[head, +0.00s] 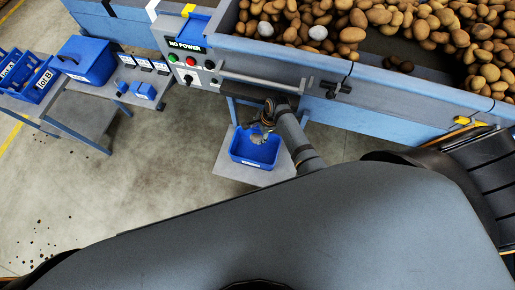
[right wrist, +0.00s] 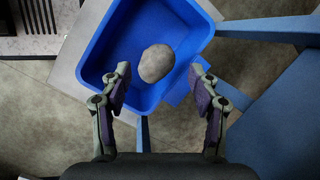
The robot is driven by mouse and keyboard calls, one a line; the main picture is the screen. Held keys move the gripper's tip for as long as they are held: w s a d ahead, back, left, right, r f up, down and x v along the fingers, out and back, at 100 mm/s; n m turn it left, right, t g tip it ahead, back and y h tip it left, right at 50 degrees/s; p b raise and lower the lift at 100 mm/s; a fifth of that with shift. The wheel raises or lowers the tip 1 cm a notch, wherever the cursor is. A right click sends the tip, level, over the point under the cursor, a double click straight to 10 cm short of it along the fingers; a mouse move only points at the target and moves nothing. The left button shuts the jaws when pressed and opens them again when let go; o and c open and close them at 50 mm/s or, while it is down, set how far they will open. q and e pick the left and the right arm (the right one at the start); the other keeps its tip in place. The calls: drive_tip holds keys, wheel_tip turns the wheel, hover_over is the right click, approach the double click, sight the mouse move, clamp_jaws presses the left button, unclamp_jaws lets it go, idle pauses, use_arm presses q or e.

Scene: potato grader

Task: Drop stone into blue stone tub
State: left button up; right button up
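The blue stone tub (head: 266,158) sits on a grey stand below the grader's control panel; it fills the upper middle of the right wrist view (right wrist: 108,38). A grey, rounded stone (right wrist: 157,63) shows within the tub's outline, just beyond my right fingertips. I cannot tell whether it rests on the tub floor or is in the air above it. My right gripper (right wrist: 159,78) is open, its fingers well apart on either side of the stone with gaps to both. In the head view my right gripper (head: 264,126) is small, over the tub's back edge. My left gripper is not in view.
The grader bed (head: 400,50) holds many potatoes and two pale stone-like lumps (head: 318,31). The control panel (head: 190,66) reads NO POWER. A side table with blue bins (head: 84,62) stands at left. The floor between is mostly clear, with scattered dark specks.

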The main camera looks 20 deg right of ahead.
drive_tip(key=shift+o, duration=1)
drive_tip(key=shift+r, duration=0.1)
drive_tip(key=w+v, duration=0.1)
drive_tip(key=v, duration=0.6)
drive_tip(key=shift+s, duration=0.55)
drive_tip(key=shift+d+r, duration=0.1)
